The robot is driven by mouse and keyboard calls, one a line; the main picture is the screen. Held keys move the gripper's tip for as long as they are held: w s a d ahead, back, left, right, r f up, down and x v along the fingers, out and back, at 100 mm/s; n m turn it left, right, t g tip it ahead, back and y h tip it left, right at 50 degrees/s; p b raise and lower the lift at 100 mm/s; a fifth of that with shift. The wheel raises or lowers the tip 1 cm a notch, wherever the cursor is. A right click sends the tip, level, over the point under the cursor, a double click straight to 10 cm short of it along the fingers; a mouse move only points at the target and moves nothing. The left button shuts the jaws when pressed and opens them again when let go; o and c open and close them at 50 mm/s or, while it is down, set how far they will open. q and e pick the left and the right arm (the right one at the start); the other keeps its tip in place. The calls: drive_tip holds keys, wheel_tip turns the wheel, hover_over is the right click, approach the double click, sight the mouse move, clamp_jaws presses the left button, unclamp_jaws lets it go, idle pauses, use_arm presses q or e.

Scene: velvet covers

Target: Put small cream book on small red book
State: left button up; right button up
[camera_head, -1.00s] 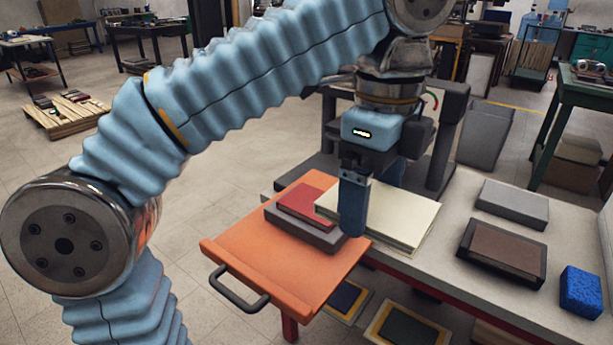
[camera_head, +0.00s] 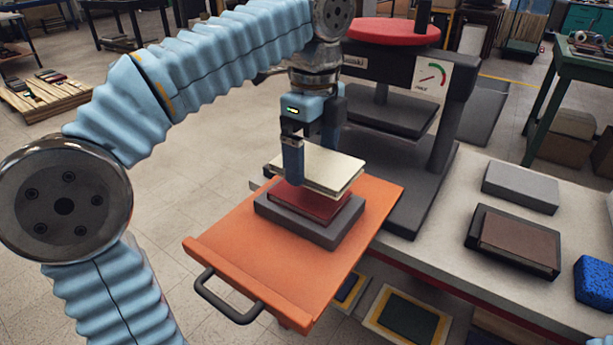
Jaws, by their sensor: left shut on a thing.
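The small cream book (camera_head: 325,172) is in my left gripper (camera_head: 312,150), which is shut on it from above. It is over the small red book (camera_head: 318,208), nearly level and covering the red book's back part. I cannot tell whether the two touch. The red book lies on a grey book (camera_head: 340,232), which rests on an orange board (camera_head: 235,245) with a black handle. The far finger is partly hidden behind the near one and the book. My right gripper is not in view.
A dark press (camera_head: 405,185) with a red wheel (camera_head: 392,30) and a gauge stands just behind and right of the stack. On the pale table (camera_head: 450,255) at right lie a grey block (camera_head: 520,187), a brown-topped dark book (camera_head: 515,242) and a blue sponge-like block (camera_head: 596,280).

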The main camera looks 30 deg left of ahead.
sight(307, 190)
use_arm(q)
drive_tip(key=shift+w+a+f, duration=0.25)
drive_tip(key=shift+a+f, duration=0.1)
drive_tip(key=shift+f, duration=0.15)
drive_tip(key=shift+w+a+f, duration=0.2)
drive_tip(key=shift+a+f, duration=0.1)
drive_tip(key=shift+f, duration=0.15)
drive_tip(key=shift+w+a+f+b, duration=0.1)
drive_tip(key=shift+a+f+b, duration=0.1)
drive_tip(key=shift+f, duration=0.75)
drive_tip(key=shift+w+a+f+b, duration=0.1)
drive_tip(key=shift+f+b, duration=0.1)
drive_tip(key=shift+f, duration=0.75)
drive_tip(key=shift+f, duration=0.2)
drive_tip(key=o, duration=0.8)
wheel_tip(307, 190, up, 11)
drive_tip(key=p, duration=0.2)
drive_tip(key=shift+f+p, duration=0.15)
drive_tip(key=shift+p, duration=0.25)
drive_tip(key=shift+r, duration=0.85)
